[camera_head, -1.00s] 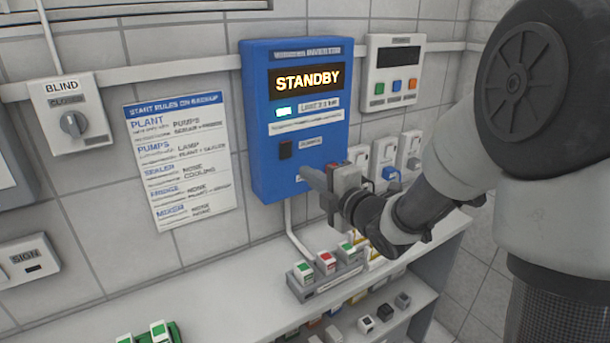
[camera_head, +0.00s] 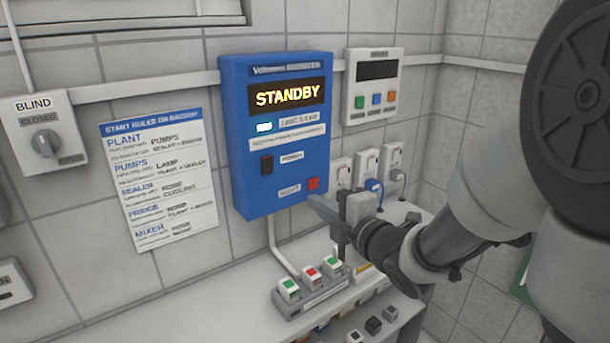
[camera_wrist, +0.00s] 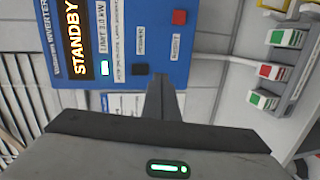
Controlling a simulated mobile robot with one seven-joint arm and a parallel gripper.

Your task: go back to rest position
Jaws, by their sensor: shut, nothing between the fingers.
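My gripper (camera_head: 322,208) is shut and empty, just in front of the lower right corner of the blue inverter box (camera_head: 281,180). A small gap seems to lie between the fingertips and the box. The box display (camera_head: 287,95) reads STANDBY, with a lit indicator below it. A black switch (camera_head: 267,164) and a red button (camera_head: 314,184) are on its front. In the wrist view my shut fingers (camera_wrist: 161,82) point toward the lower edge of the blue box (camera_wrist: 120,75), with the red button (camera_wrist: 179,17) to the side.
A switch block (camera_head: 312,285) with green and red rockers sits on the counter below my gripper. Plugs in sockets (camera_head: 366,165) are on the wall behind it. A grey panel (camera_head: 374,85), a rules sheet (camera_head: 158,185) and a BLIND knob (camera_head: 43,138) hang on the wall.

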